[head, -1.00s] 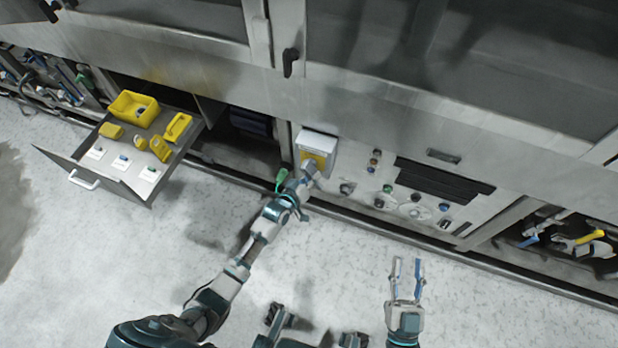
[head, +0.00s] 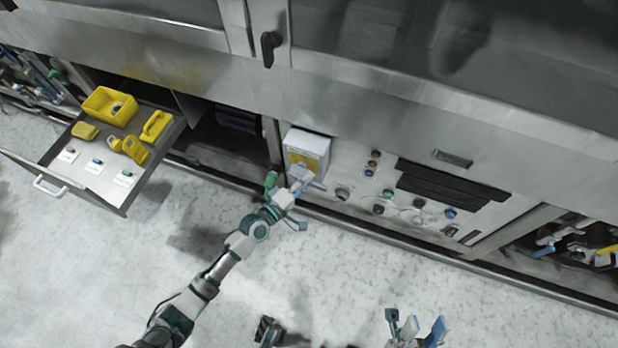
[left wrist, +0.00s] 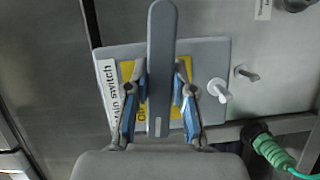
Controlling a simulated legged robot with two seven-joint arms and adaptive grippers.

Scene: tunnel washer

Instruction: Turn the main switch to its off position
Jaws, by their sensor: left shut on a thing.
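The main switch is a pale box (head: 306,150) with a yellow plate on the front panel. The left wrist view shows its "Main switch" label (left wrist: 109,85) and the yellow plate (left wrist: 127,70) behind my fingers. A long grey handle (left wrist: 161,60) stands upright in that view between the fingers. My left gripper (head: 301,183) is at the lower front of the box; in the left wrist view (left wrist: 160,100) its blue-padded fingers are shut on the handle. The handle hides part of the plate, so its marked position cannot be read. My right gripper (head: 418,328) is open and empty, low in the head view.
An open drawer (head: 125,195) with yellow lockout items juts out at the left. A green plug with a coiled cord (left wrist: 272,150) hangs close to the switch. Knobs and buttons (head: 388,193) fill the panel to the right. The floor in front is mostly clear.

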